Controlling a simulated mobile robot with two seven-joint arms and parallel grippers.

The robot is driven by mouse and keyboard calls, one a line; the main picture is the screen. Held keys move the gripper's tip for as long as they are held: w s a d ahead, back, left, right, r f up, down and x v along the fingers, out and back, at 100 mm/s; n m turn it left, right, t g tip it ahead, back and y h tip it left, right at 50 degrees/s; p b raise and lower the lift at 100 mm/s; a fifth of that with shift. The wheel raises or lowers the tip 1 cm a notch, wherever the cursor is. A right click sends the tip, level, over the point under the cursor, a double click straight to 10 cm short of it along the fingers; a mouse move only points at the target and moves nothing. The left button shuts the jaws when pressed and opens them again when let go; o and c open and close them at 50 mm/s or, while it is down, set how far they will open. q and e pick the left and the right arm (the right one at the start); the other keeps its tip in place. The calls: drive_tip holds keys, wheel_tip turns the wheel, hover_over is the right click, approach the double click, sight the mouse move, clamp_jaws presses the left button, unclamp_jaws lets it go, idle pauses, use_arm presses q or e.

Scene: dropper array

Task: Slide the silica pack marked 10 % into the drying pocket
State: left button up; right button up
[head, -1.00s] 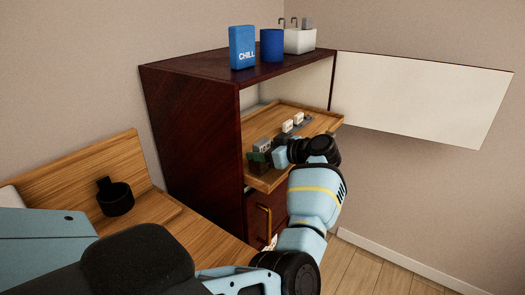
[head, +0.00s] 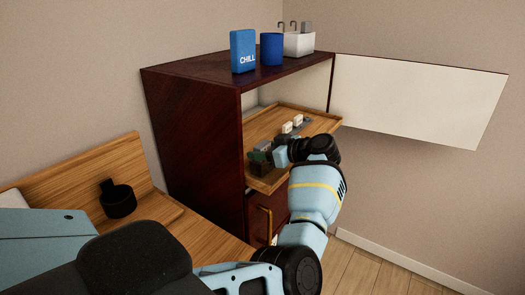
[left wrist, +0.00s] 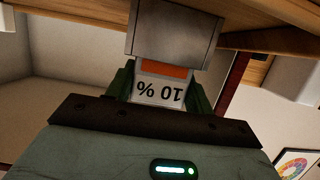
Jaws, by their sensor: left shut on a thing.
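My left gripper (left wrist: 160,90) has green fingers and is shut on the silica pack (left wrist: 158,91), whose label reads 10 %, upside down in the left wrist view. An orange band crosses the pack beyond the label. Its far end meets the lower edge of a grey box (left wrist: 172,30), which looks like the drying pocket. That end is hidden, so I cannot tell how deep it sits. In the head view the left gripper (head: 259,157) is at the front left of the pull-out wooden tray (head: 266,184), beside the grey box (head: 263,146). My right gripper is not in view.
Two white packs (head: 287,128) stand in a dark rack (head: 305,122) farther back on the tray. The dark cabinet (head: 193,118) has its white door (head: 420,97) open to the right. A blue CHILL box (head: 243,50), blue cup (head: 272,49) and white bin (head: 299,44) stand on top.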

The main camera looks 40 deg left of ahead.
use_arm(q)
drive_tip(key=shift+f, duration=0.25)
drive_tip(key=o, duration=1.3)
drive_tip(key=shift+c, duration=0.2)
drive_tip(key=shift+r, duration=0.1)
drive_tip(key=p+v, duration=0.1)
drive_tip(key=v, duration=0.6)
drive_tip(key=shift+r, duration=0.1)
drive_tip(key=shift+d, duration=0.4)
drive_tip(key=shift+w, duration=0.1)
